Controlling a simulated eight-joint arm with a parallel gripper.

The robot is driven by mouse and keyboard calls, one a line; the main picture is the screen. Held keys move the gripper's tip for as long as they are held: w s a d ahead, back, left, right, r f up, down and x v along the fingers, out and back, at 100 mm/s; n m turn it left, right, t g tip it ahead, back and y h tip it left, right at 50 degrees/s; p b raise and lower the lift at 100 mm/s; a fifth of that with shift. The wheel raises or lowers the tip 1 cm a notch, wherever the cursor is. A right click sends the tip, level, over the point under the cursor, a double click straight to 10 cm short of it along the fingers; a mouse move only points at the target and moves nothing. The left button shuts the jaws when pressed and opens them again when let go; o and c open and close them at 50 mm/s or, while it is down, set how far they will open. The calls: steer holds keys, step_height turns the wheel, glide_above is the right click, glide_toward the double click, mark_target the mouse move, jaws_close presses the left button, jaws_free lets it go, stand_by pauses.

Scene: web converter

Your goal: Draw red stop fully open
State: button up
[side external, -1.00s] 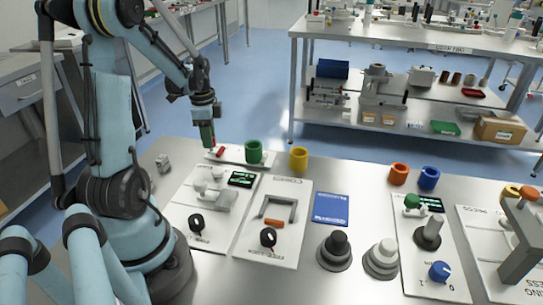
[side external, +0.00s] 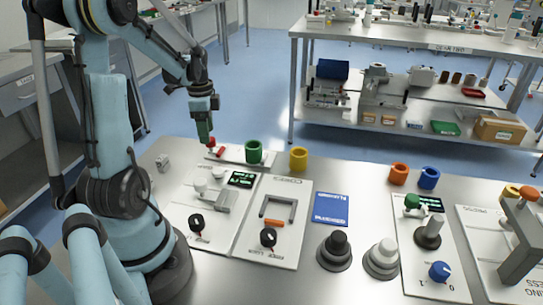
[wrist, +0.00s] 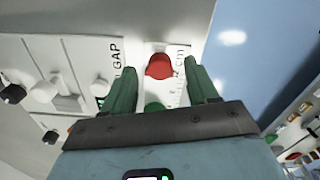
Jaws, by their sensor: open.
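The red stop (side external: 212,143) sits at the left end of a white plate (side external: 232,154) at the back left of the bench. In the wrist view its round red top (wrist: 158,66) lies between the two green fingers. My gripper (side external: 204,141) hangs just left of and above the stop in the side view. Its fingers are apart and empty (wrist: 161,70). Whether a finger touches the stop I cannot tell. Printed "GAP" and "cm" markings show beside the stop in the wrist view.
A yellow cup (side external: 299,159) stands right of the green one. A panel with a black knob (side external: 196,222) and small display (side external: 242,179) lies in front. A small metal block (side external: 162,161) is at left. The bench's back edge runs just behind the plate.

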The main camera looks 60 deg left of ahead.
step_height(320, 180, up, 10)
stand_by(0.5)
steer(key=shift+f, duration=0.1)
steer(key=w+d+f+n+t, duration=0.1)
steer(key=w+d+n+t, duration=0.1)
steer(key=d, duration=1.3)
steer(key=w+d+f+n+t, duration=0.1)
steer(key=w+d+n+t, duration=0.2)
steer(key=d, duration=1.1)
steer(key=shift+d+n+t, duration=0.4)
steer(key=shift+n+t, duration=0.1)
steer(key=shift+t, duration=0.6)
